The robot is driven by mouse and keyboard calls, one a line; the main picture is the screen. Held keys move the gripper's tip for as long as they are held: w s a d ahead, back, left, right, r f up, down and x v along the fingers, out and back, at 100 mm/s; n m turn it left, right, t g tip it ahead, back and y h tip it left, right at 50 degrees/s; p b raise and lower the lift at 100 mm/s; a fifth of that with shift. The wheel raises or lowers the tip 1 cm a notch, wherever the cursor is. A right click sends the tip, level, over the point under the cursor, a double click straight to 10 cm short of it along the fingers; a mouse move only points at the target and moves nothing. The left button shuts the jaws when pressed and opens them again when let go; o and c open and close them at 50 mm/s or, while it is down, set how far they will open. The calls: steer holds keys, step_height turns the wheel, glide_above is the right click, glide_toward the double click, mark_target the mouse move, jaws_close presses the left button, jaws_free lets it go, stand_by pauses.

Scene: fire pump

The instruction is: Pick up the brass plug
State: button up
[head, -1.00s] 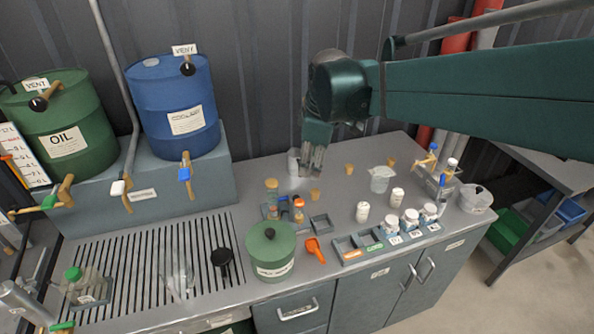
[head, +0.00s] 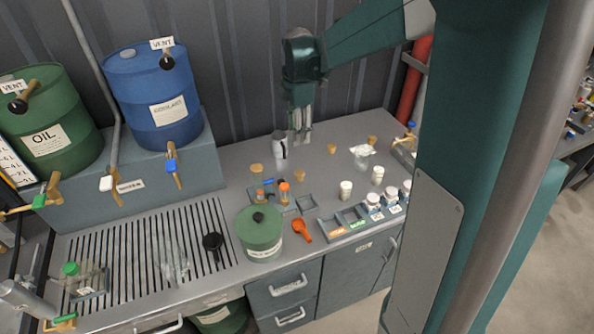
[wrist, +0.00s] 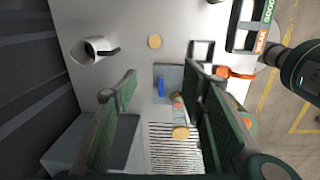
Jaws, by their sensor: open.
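Several small tan, cork-like or brass-coloured plugs stand on the grey bench. I cannot tell for sure which is the brass plug. One plug (head: 299,175) stands in front of my gripper, and it likely is the round tan top (wrist: 154,41) in the wrist view. Two more, one plug (head: 331,148) and another (head: 372,139), stand farther right. My gripper (head: 299,138) points down above the back of the bench, beside a grey-white jug (head: 279,147). In the wrist view my gripper (wrist: 161,72) has its fingers wide apart with nothing between them.
A tan-topped bottle (head: 256,170) and orange-capped bottles (head: 284,190) stand in a rack left of the plug. A green pot (head: 260,235), orange scoop (head: 302,229) and white-capped jars (head: 373,200) are nearer the front. Blue drum (head: 155,100) and corrugated wall (head: 240,70) bound the back.

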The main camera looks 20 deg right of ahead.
steer(key=w+d+f+n+p, duration=0.1)
steer(key=w+d+f+n, duration=0.1)
steer(key=w+f, duration=0.1)
glide_above(299, 173)
steer(key=shift+g, duration=0.4)
step_height(299, 173, down, 13)
steer(key=shift+a+f, duration=0.15)
steer(key=shift+f, duration=0.05)
steer(key=shift+f, duration=1.3)
steer(key=shift+w+f, duration=0.1)
steer(key=shift+f, duration=2.5)
